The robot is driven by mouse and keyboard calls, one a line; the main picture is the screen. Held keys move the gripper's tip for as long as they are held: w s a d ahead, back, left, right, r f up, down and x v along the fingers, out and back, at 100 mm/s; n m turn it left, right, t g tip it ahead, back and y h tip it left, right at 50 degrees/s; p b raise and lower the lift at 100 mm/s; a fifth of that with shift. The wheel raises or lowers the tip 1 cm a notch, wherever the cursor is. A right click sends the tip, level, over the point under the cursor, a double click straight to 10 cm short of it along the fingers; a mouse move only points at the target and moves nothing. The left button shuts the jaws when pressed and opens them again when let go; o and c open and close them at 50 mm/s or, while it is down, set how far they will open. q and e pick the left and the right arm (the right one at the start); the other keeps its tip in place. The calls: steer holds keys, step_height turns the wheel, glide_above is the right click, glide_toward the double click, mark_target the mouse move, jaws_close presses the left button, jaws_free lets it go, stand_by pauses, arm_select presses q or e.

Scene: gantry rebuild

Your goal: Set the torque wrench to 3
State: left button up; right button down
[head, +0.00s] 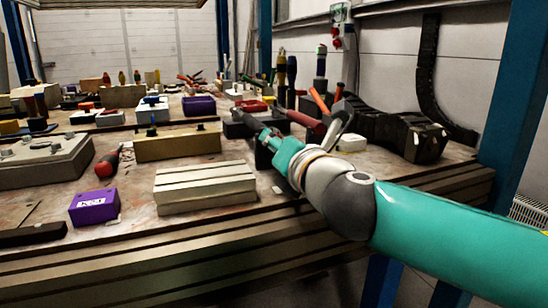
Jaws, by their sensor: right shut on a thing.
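My right arm reaches in from the right, and its gripper (262,138) is over the right part of the workbench. The gripper is shut on a small dark thing at its tips. The wrist and fingers hide most of it, and I cannot tell for sure that it is the torque wrench. A tool with a thick red handle (305,120) lies just behind the gripper. It may be the torque wrench, but its scale is too small to read. My left gripper is not in view.
The workbench (140,195) holds a grey ribbed block (205,187), a purple box (94,207), a red-handled screwdriver (108,163) and a tan block (178,143). Upright tools stand behind the gripper. A black cable chain (400,132) lies at right.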

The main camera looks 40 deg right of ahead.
steer(key=m+b, duration=0.2)
steer(key=m, duration=0.1)
steer(key=m+b, duration=0.1)
steer(key=shift+f+m, duration=0.25)
steer(key=shift+m, duration=0.05)
steer(key=m+b, duration=0.2)
steer(key=m, duration=0.1)
steer(key=shift+m, duration=0.4)
steer(key=m, duration=0.3)
steer(key=shift+r+m, duration=0.1)
steer(key=shift+m, duration=0.2)
steer(key=m, duration=0.4)
steer(key=shift+m, duration=0.4)
steer(key=shift+b, duration=0.3)
steer(key=c, duration=1)
jaws_free()
steer(key=shift+o, duration=0.2)
